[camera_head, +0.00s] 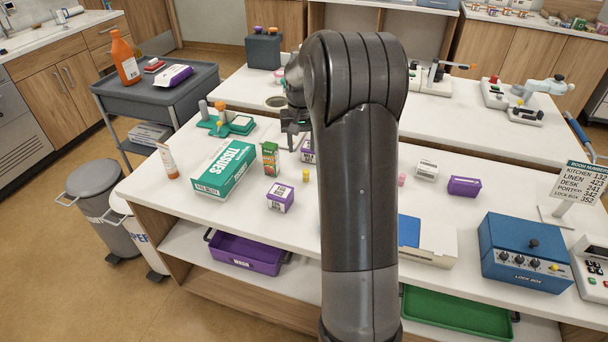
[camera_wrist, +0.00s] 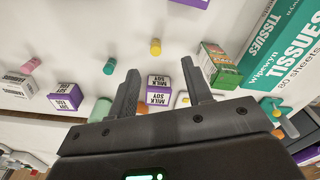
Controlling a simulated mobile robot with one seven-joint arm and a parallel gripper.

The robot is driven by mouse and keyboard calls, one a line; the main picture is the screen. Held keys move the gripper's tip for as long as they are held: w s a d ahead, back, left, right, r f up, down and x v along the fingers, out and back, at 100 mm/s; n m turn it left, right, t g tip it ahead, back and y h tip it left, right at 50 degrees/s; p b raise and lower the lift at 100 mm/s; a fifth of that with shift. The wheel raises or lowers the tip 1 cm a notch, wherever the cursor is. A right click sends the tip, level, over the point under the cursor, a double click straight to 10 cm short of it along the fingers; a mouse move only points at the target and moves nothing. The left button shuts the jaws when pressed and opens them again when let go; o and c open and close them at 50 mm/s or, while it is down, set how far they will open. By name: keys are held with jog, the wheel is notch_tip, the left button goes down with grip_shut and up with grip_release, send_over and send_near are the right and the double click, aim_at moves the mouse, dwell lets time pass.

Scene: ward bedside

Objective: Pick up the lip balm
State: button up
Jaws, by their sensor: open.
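Two small upright cylinders could be the lip balm; I cannot tell which. A yellow one (camera_head: 306,176) stands on the white counter near the purple-and-white cartons, and it shows in the wrist view (camera_wrist: 155,47) ahead of my fingertips. A pink one (camera_head: 402,179) stands right of my arm and shows at the left of the wrist view (camera_wrist: 30,65). My gripper (camera_head: 295,140) is open and empty above the counter, behind the yellow cylinder. In the wrist view, my gripper (camera_wrist: 160,68) has a soy milk carton (camera_wrist: 158,81) below and between its fingers.
A green drink carton (camera_head: 270,158), another soy milk carton (camera_head: 280,197) and a tissue box (camera_head: 224,168) stand left of the yellow cylinder. A green round object (camera_wrist: 101,110) shows by the left finger. A white box (camera_head: 427,170) and purple box (camera_head: 464,186) stand near the pink cylinder.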

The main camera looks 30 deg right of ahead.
jog(key=f, duration=0.1)
jog(key=w+d+f, duration=0.1)
jog(key=d+f, duration=0.1)
jog(key=shift+w+d+f, duration=0.25)
jog(key=shift+w+f, duration=0.15)
send_over(306, 171)
jog(key=f, duration=0.4)
jog(key=shift+s+f, duration=0.2)
jog(key=shift+f, duration=0.15)
jog(key=shift+w+f, duration=0.15)
jog(key=shift+f, duration=1.4)
jog(key=shift+w+f, duration=0.15)
jog(key=shift+f, duration=1.35)
jog(key=shift+c, duration=0.3)
grip_shut()
jog(key=shift+r, duration=0.15)
